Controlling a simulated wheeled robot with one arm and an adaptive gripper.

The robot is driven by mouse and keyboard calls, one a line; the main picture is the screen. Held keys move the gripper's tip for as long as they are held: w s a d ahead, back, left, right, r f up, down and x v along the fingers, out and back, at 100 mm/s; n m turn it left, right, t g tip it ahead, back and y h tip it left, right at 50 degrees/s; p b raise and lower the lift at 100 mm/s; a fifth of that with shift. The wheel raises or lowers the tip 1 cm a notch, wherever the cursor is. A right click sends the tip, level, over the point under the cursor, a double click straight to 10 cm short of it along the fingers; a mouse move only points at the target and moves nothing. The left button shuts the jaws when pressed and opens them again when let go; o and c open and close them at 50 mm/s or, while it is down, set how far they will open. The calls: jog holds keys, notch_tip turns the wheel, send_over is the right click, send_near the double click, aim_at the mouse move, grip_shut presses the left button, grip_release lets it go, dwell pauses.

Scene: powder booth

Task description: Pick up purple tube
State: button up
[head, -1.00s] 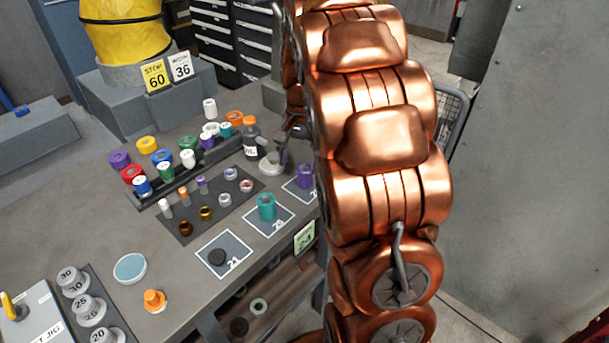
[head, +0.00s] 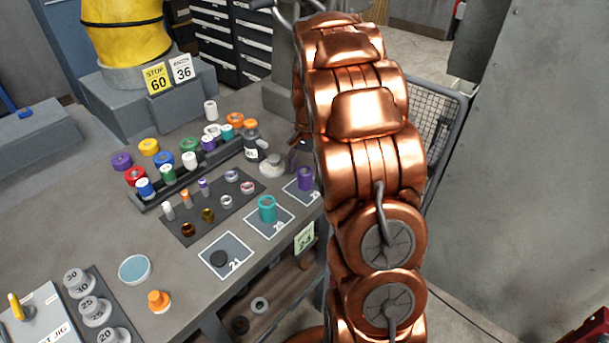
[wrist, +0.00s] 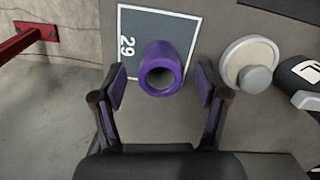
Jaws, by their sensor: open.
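The purple tube (wrist: 161,70) stands on a grey, white-bordered square marked 29 (wrist: 135,22) in the wrist view. Its open end faces the camera. In the head view the purple tube (head: 305,178) is at the table's right edge, beside my arm. My gripper (wrist: 160,84) is open and empty. Its two fingers are on the left and right of the tube in the wrist view, with a gap on each side. I cannot tell how far above the tube the fingertips are. In the head view my gripper is mostly hidden by my arm.
A round pale-topped object (wrist: 250,62) and a dark bottle (wrist: 300,75) stand right of the tube. A teal tube (head: 267,208) stands on the neighbouring square. A rack of coloured rolls (head: 190,172) is further left. A mesh cart (head: 445,130) stands behind my arm.

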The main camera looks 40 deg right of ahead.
aim_at(304, 178)
jog(key=shift+s+a+f+p, duration=0.1)
jog(key=shift+f+p, duration=0.1)
jog(key=shift+f, duration=0.55)
jog(key=shift+a+f+p, duration=0.1)
jog(key=shift+f+p, duration=0.05)
jog(key=shift+f, duration=0.6)
jog(key=shift+c, duration=0.4)
jog(key=c, duration=1.3)
jog(key=shift+o, duration=0.2)
jog(key=shift+r, duration=0.1)
